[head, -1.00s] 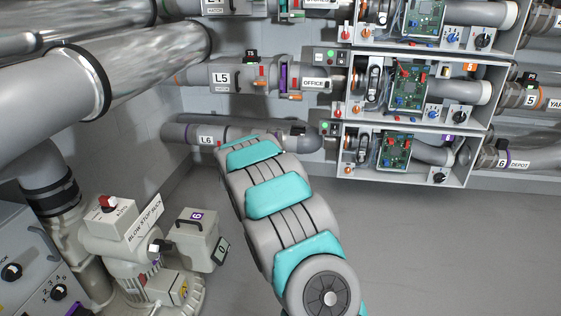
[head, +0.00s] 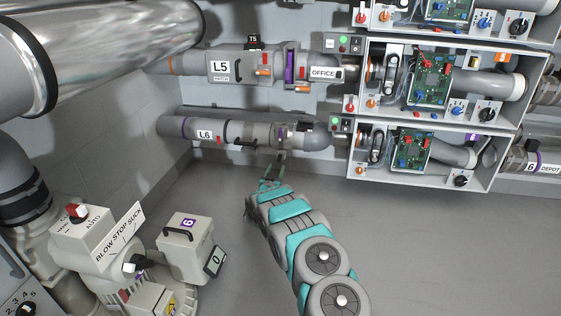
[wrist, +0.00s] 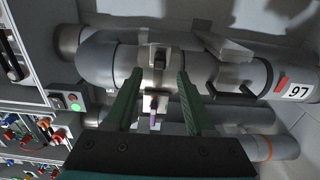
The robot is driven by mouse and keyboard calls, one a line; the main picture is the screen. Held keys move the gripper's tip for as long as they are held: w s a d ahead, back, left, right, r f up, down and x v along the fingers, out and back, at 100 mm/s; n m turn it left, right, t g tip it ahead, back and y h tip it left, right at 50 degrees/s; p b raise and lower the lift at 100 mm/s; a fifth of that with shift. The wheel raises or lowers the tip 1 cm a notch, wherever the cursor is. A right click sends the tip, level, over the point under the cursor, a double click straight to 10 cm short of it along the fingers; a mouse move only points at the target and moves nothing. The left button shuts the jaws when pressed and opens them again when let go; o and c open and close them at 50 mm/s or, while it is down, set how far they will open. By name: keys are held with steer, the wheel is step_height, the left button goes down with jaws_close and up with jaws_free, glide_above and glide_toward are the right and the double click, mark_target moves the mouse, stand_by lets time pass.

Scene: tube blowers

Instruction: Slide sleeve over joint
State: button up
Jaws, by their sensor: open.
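The grey L6 pipe (head: 205,133) runs along the back wall at low height and ends in a rounded elbow (head: 318,137). A wider grey sleeve-like section (head: 250,133) sits around it, right of a dark ring. Just right of that is a narrow joint area with a purple mark (head: 282,133). My gripper (head: 272,182) is below and in front of this stretch. In the wrist view my gripper (wrist: 158,85) has its two green fingers apart, with a small grey block (wrist: 160,58) showing between and beyond them. I cannot tell whether they touch it.
The L5 pipe (head: 225,66) runs above L6. Open panels with circuit boards (head: 411,151) stand at right. A blower unit with a grey box marked 6 (head: 185,245) stands at lower left. The floor (head: 420,250) at right is clear.

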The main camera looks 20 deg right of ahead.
mark_target(279, 161)
steer(key=shift+b+x, duration=0.5)
steer(key=shift+x, duration=3.1)
steer(key=shift+c, duration=0.2)
jaws_close()
